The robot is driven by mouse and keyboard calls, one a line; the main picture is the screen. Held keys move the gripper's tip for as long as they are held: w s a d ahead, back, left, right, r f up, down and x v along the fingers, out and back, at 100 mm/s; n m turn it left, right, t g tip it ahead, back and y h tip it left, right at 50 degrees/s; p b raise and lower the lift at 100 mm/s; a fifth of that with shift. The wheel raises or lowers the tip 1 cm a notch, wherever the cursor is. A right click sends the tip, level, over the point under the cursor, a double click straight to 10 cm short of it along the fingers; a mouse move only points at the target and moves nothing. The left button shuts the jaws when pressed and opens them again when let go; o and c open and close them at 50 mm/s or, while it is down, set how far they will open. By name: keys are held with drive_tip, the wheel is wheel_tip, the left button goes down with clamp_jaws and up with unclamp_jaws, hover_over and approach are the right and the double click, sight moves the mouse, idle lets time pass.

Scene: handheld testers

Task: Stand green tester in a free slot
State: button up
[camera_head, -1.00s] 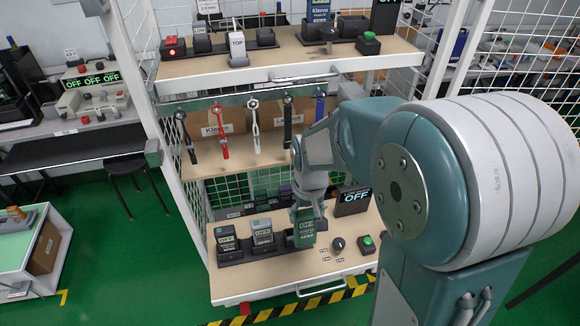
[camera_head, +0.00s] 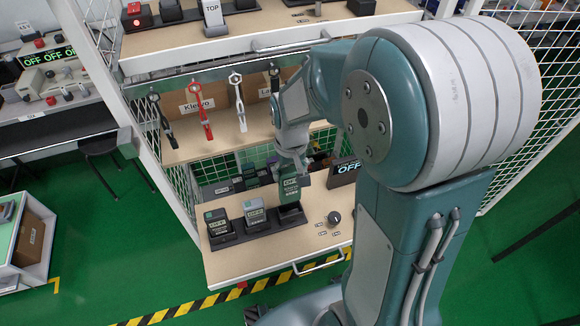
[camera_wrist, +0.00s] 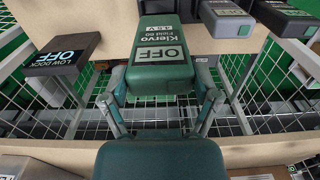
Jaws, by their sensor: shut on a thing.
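The green tester (camera_head: 290,188), with an OFF screen and Klervo lettering, is held upright between the fingers of my gripper (camera_head: 291,163). It also shows large in the wrist view (camera_wrist: 160,62), with a finger of my gripper (camera_wrist: 163,98) on each side. The dark slotted dock (camera_head: 270,231) lies on the lower shelf.
A black OFF display (camera_head: 343,172) marked low dock stands close right of the held tester. A black knob (camera_head: 334,218) is on the shelf front. Tools hang above, including a red one (camera_head: 201,107). Small dark items (camera_head: 238,184) stand behind the dock.

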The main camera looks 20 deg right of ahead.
sight(290, 193)
drive_tip(key=shift+f, duration=4.8)
drive_tip(key=o, duration=1.1)
drive_tip(key=shift+o, duration=0.2)
drive_tip(key=shift+r, duration=0.1)
wheel_tip(290, 193, up, 12)
drive_tip(key=shift+f, duration=0.1)
drive_tip(key=s+r+t, duration=0.5)
drive_tip(key=s+r, duration=0.9)
drive_tip(key=shift+r+t, duration=0.3)
